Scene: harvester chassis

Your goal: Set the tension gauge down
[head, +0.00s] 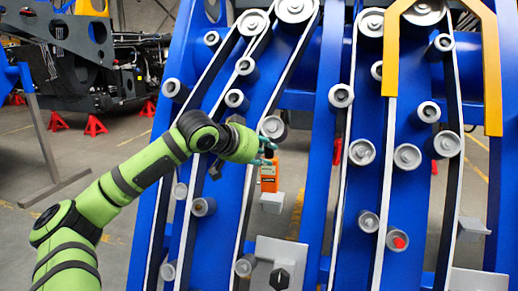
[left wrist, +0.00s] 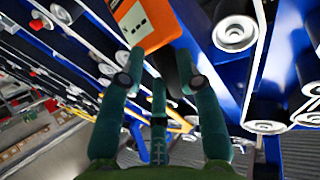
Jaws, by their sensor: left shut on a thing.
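Directly below the gauge is a small light-grey ledge (head: 272,203) on the blue chassis. I cannot tell whether the gauge's bottom touches the ledge or sits just above it. In the left wrist view the gauge (left wrist: 146,22) shows at the top, partly cut off, beyond the green fingers of the left gripper (left wrist: 161,80). My right gripper is out of view.
The blue chassis (head: 325,120) carries several grey rollers and belts close around the gripper. A yellow bracket (head: 491,80) arches at the upper right. A grey plate (head: 268,253) with a dark hexagonal part is below the ledge. Red stands (head: 95,125) are on the floor at the far left.

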